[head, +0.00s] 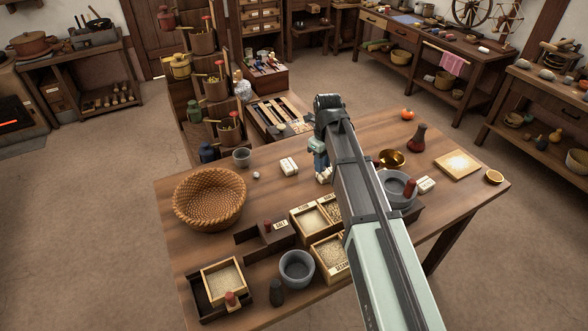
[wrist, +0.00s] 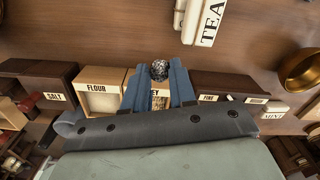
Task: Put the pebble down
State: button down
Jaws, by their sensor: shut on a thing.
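The pebble (wrist: 159,70) is dark and speckled. In the wrist view it sits between the tips of the two blue fingers of my gripper (wrist: 158,80), which is shut on it. In the head view my gripper (head: 321,163) is over the middle of the wooden table (head: 225,238), and my arm covers part of the table. I cannot make out the pebble there. Below the fingers in the wrist view is bare wood, with a white packet marked TEA (wrist: 207,22) nearby. Whether the pebble touches the wood, I cannot tell.
A wicker basket (head: 209,198) stands at the table's left. A white block (head: 289,166) and a small pale ball (head: 256,175) lie between it and my gripper. A box marked FLOUR (wrist: 99,90) and a brass bowl (wrist: 301,72) are near. Clear wood shows around the ball.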

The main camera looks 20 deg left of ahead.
aim_at(392, 154)
jog(key=w+d+r+n, duration=0.3)
jog(key=w+d+n, duration=0.1)
jog(key=w+d, duration=1.7)
jog(key=shift+s+d+f, duration=0.1)
jog(key=shift+s+f, duration=0.1)
jog(key=shift+f, duration=1.55)
jog(key=shift+s+d+f, duration=0.15)
jog(key=shift+s+f, duration=0.05)
jog(key=shift+f, duration=1.6)
jog(key=shift+s+d+f, duration=0.1)
jog(key=shift+s+f, duration=0.1)
jog(key=shift+f, duration=1.55)
jog(key=c, duration=0.8)
grip_release()
jog(key=shift+c, duration=0.2)
